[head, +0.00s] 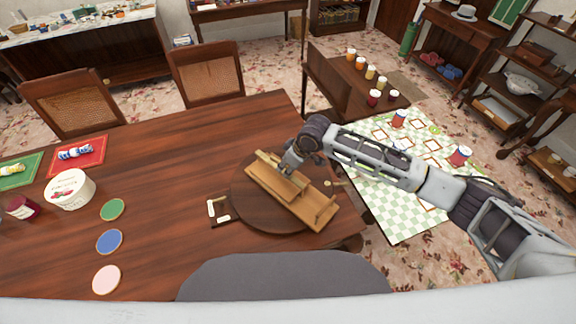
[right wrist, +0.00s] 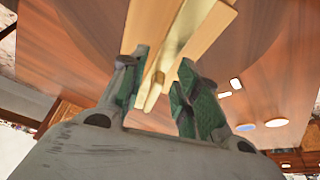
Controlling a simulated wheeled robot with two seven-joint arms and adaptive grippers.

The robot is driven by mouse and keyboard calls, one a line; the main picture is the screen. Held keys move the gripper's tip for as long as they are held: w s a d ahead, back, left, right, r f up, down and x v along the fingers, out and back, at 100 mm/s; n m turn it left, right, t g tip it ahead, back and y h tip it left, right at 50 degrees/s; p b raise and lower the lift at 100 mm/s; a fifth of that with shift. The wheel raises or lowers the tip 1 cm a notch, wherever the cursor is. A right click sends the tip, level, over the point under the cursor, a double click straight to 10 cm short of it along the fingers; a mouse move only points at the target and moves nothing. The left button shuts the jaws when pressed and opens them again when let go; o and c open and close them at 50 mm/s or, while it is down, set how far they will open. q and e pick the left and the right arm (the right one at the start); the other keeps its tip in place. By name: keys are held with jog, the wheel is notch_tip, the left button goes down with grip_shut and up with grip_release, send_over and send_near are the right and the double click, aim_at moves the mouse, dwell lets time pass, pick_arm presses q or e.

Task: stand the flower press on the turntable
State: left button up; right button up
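The flower press (head: 283,193), a light wooden board with upright parts and a bar, rests on the round dark wooden turntable (head: 246,213). It lies slantwise, its near right end reaching to the turntable's edge. My right gripper (head: 288,168) is at the far left part of the press, just above it. In the right wrist view the gripper (right wrist: 164,64) has its fingers apart, with the light bar of the press (right wrist: 178,42) between or just beyond the tips; gaps show on both sides. I cannot tell whether a finger touches it. My left gripper is out of view.
The turntable sits on the dark table (head: 170,175). A small card-like piece (head: 220,208) lies left of it. Coloured discs (head: 109,241), a white round box (head: 70,188) and red and green mats are further left. A checked cloth (head: 400,220) lies to the right.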

jog(key=v, duration=1.2)
jog(key=shift+b, duration=0.35)
dwell(1.3)
